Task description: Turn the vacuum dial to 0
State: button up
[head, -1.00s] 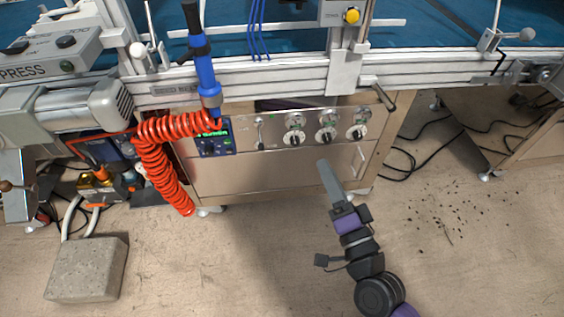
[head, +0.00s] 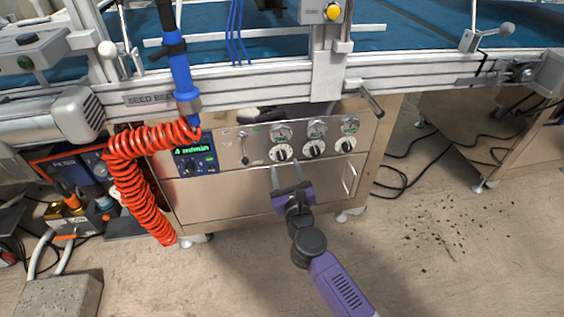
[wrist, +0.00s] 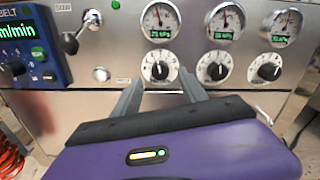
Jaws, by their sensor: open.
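Three white dials with black knobs sit in a row on the metal panel: a left dial (head: 281,153), a middle dial (head: 315,149) and a right dial (head: 346,145). They also show in the wrist view as the left dial (wrist: 159,70), middle dial (wrist: 215,68) and right dial (wrist: 267,71). A gauge sits above each. I cannot read which dial is labelled vacuum, nor the exact settings. My gripper (head: 286,170) is open and empty, just below the left dial. In the wrist view my gripper (wrist: 161,84) has its fingertips to either side beneath that dial, apparently not touching the knob.
A small lever (wrist: 82,32) and a blue control box with a green display (head: 192,150) are left of the dials. A red coiled hose (head: 135,180) hangs further left. A handle (head: 349,178) sticks out at lower right. The floor in front is mostly clear.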

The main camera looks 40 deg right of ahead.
aim_at(282, 159)
jog(key=shift+x, duration=2.1)
jog(key=shift+c, duration=0.2)
grip_shut()
